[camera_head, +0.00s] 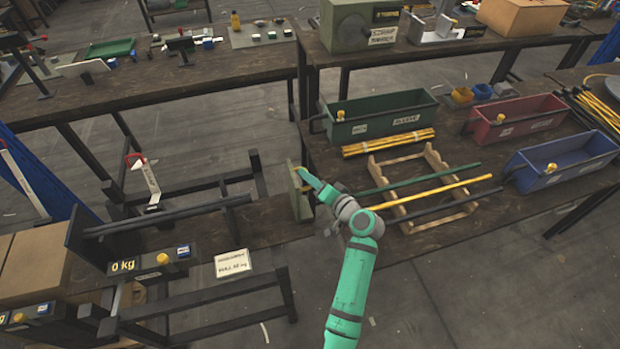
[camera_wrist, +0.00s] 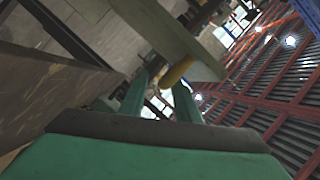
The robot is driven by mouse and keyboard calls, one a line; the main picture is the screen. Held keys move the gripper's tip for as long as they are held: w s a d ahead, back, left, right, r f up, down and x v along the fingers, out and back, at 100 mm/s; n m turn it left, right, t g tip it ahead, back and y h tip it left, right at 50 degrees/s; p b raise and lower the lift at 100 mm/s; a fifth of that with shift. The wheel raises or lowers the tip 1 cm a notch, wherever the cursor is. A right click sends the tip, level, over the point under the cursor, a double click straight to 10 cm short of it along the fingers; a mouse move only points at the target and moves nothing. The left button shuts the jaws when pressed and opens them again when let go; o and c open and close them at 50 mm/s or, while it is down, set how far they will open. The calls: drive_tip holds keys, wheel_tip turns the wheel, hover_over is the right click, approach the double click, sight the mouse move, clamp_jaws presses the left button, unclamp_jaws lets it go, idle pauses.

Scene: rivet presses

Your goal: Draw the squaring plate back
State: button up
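The squaring plate (camera_head: 297,192) is a pale grey-green upright plate at the left end of the long bench, in the middle of the head view. In the wrist view the plate (camera_wrist: 165,32) crosses the top, with a yellow handle (camera_wrist: 180,70) sticking out from it. My gripper (camera_head: 306,178) is right at the plate's right-hand face. In the wrist view my gripper (camera_wrist: 160,80) has its two green fingers apart, with a gap between them. The handle's end lies near the tip of the right finger. I cannot tell whether they touch.
A wooden rack (camera_head: 410,185) holding green, yellow and dark rods lies right of my arm.

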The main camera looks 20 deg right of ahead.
drive_tip(key=v, duration=1.1)
drive_tip(key=shift+w+f, duration=0.1)
drive_tip(key=s+a+f+g+h, duration=0.2)
drive_tip(key=s+a+f+h, duration=0.3)
drive_tip(key=s+a+f, duration=0.95)
drive_tip(key=s+a+r+n+t+y, duration=0.1)
drive_tip(key=s+a+r+n, duration=0.3)
drive_tip(key=s, duration=0.6)
drive_tip(key=s+a+r+n+t, duration=0.1)
drive_tip(key=s+a+r+n, duration=0.4)
drive_tip(key=s+a+r, duration=0.4)
drive_tip(key=shift+s+a+y, duration=0.15)
drive_tip(key=shift+s+y, duration=0.25)
drive_tip(key=shift+s, duration=0.25)
drive_tip(key=shift+r, duration=0.1)
drive_tip(key=shift+c, duration=0.3)
